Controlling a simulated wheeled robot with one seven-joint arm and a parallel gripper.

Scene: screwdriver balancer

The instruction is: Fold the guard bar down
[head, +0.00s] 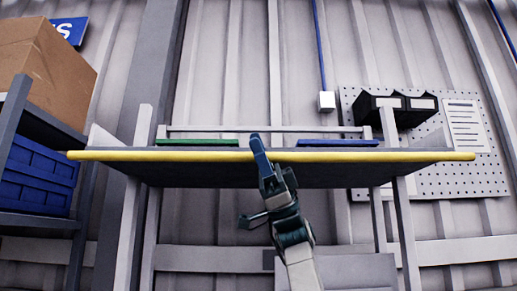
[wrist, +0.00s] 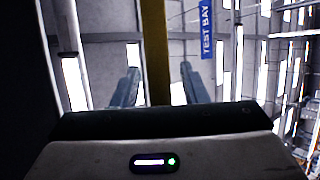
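A long yellow bar (head: 160,155), which looks like the guard bar, runs level along the front edge of the raised bench. My gripper (head: 254,138) is at the middle of this bar, overlapping it from below in the head view. In the wrist view my gripper (wrist: 158,75) has its two fingers apart. The yellow bar (wrist: 155,40) runs up the picture between them and passes out of sight behind the gripper body. I cannot tell whether the fingers touch it. A thin grey rail (head: 270,129) lies farther back above the bench.
A green strip (head: 197,142) and a blue strip (head: 338,143) lie on the bench. Its grey legs (head: 403,215) stand at both sides. A shelf with a cardboard box (head: 45,75) and blue crate (head: 40,175) is at left. A pegboard (head: 455,180) is at right.

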